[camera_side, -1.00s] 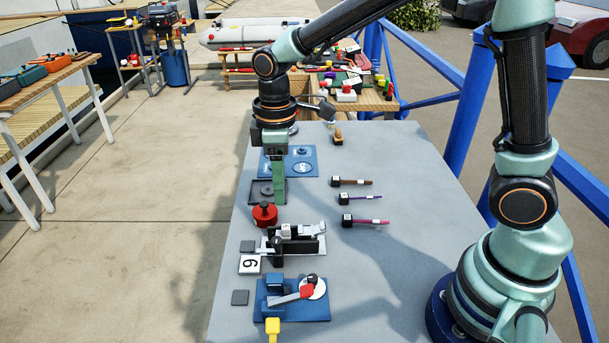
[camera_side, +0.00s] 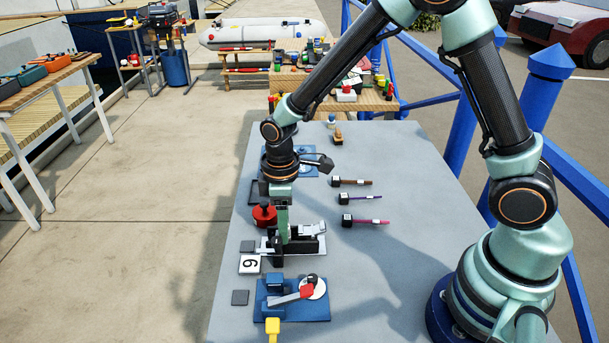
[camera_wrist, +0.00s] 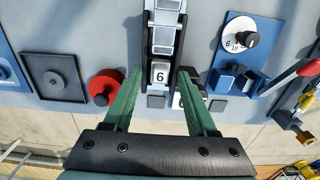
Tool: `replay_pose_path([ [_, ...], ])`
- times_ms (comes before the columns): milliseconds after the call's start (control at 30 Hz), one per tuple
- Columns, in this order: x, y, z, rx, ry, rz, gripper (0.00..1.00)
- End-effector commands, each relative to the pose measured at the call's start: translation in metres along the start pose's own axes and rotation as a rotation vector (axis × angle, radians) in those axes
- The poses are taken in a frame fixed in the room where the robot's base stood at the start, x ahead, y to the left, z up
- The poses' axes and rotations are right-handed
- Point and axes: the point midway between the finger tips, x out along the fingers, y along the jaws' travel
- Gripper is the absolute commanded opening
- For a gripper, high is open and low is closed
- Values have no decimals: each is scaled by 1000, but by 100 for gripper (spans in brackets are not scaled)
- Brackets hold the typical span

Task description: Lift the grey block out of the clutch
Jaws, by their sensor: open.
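The clutch (camera_side: 312,242) is a black and white rail fixture on the grey table; it runs down the upper middle of the wrist view (camera_wrist: 148,65). A light grey block marked 6 (camera_wrist: 160,78) sits at its near end in the wrist view; in the side view my fingers mostly hide it. My gripper (camera_side: 283,238) points down over that end of the clutch. In the wrist view its green fingers (camera_wrist: 159,74) are apart, one on each side of the block, with gaps visible. Nothing is held. Whether the fingertips are level with the block is unclear.
A red round knob (camera_side: 264,215) stands close by the clutch. A blue fixture (camera_side: 316,311) with a red-tipped lever and white dial lies on the other side. A white tile marked 6 (camera_side: 249,264) and grey pads (camera_side: 240,297) lie flat.

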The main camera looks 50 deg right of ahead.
Motion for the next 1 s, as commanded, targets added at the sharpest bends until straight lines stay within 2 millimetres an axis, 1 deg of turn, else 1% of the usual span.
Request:
replay_pose_path([
  [100, 0, 0, 0, 0, 0, 0, 57],
  [133, 0, 0, 0, 0, 0, 0, 54],
  [167, 0, 0, 0, 0, 0, 0, 42],
  [200, 0, 0, 0, 0, 0, 0, 27],
  [267, 0, 0, 0, 0, 1, 0, 4],
  [300, -1, 0, 0, 0, 1, 0, 0],
  [600, -1, 0, 0, 0, 1, 1, 0],
  [733, -6, 0, -1, 0, 3, 2, 0],
  [867, -18, 1, -1, 0, 5, 3, 0],
  [967, -35, 1, -1, 0, 7, 4, 0],
  [1000, -44, 1, -2, 0, 8, 5, 0],
])
